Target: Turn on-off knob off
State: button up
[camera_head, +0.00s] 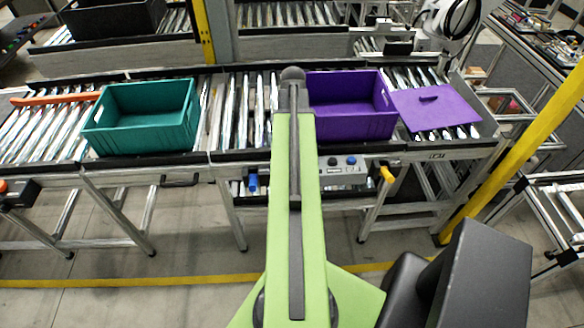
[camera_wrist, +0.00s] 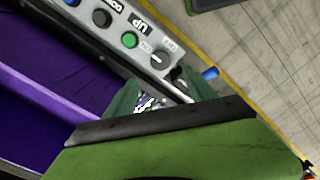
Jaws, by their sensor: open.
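In the wrist view, the on-off knob (camera_wrist: 160,60) is a round black knob with a pale pointer mark, at the end of a grey control panel (camera_wrist: 147,43). A green button (camera_wrist: 129,40) sits beside it. My gripper (camera_wrist: 160,98) is open, its green fingers apart and empty, just below the knob in the picture. The fingers do not appear to touch the knob. In the head view, part of the control panel (camera_head: 341,171) shows right of my green arm. The knob and my gripper cannot be made out there.
A purple crate (camera_head: 352,125) stands on the conveyor behind the panel, with a purple lid (camera_head: 437,110) to its right. A teal crate (camera_head: 148,130) stands left. A blue handle (camera_head: 252,181) and a yellow handle (camera_head: 387,174) jut from the front. The floor in front is clear.

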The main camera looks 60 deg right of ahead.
notch_tip(320, 180, down, 12)
jog(key=b, duration=1)
jog(key=shift+f+b, duration=0.15)
jog(key=shift+b, duration=0.2)
jog(key=shift+c, duration=0.2)
jog(key=c, duration=1.2)
jog(key=shift+a, duration=0.15)
jog(key=shift+c, duration=0.6)
